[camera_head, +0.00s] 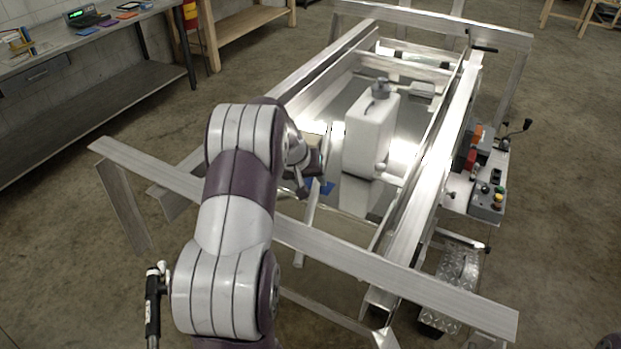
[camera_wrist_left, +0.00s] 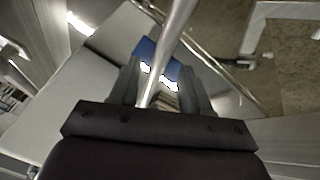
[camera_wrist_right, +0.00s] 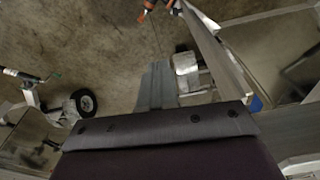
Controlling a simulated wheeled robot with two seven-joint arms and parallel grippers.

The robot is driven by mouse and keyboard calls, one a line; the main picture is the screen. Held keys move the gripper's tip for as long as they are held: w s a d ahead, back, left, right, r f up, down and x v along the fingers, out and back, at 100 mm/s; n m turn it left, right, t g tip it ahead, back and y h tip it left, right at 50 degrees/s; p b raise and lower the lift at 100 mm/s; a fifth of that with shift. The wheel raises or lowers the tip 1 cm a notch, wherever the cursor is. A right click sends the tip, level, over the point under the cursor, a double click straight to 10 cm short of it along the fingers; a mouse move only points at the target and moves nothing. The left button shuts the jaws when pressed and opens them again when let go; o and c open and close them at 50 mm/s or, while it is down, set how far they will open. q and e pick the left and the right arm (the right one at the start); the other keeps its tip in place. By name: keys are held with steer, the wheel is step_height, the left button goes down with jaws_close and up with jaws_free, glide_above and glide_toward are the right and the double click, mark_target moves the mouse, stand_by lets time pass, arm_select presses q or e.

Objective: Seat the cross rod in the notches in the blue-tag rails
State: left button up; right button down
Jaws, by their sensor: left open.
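The cross rod (camera_head: 310,225) is a thin, bright metal bar. In the head view it slants under my left gripper (camera_head: 312,178), with its near end below the gripper. In the left wrist view the rod (camera_wrist_left: 174,38) runs down between the two dark fingers of my left gripper (camera_wrist_left: 160,88), which are open on either side of it. A blue tag (camera_head: 322,187) lies close to the rod and also shows behind it in the left wrist view (camera_wrist_left: 146,47). The notches are hidden or too small to make out. My right gripper (camera_wrist_right: 158,85) appears only in its wrist view, fingers together and empty.
The aluminium trailer frame (camera_head: 400,270) surrounds the work area. A white tank (camera_head: 368,138) stands right of my left gripper. A control box (camera_head: 488,202) with buttons sits at the right side. A workbench (camera_head: 90,40) is at the left; open floor lies between.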

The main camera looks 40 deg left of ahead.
arm_select(q)
steer(key=shift+r+p, duration=0.65)
steer(key=shift+r, duration=0.3)
steer(key=b+v, duration=0.2)
steer(key=v, duration=0.9)
steer(key=shift+s, duration=0.15)
steer(key=shift+r, duration=0.1)
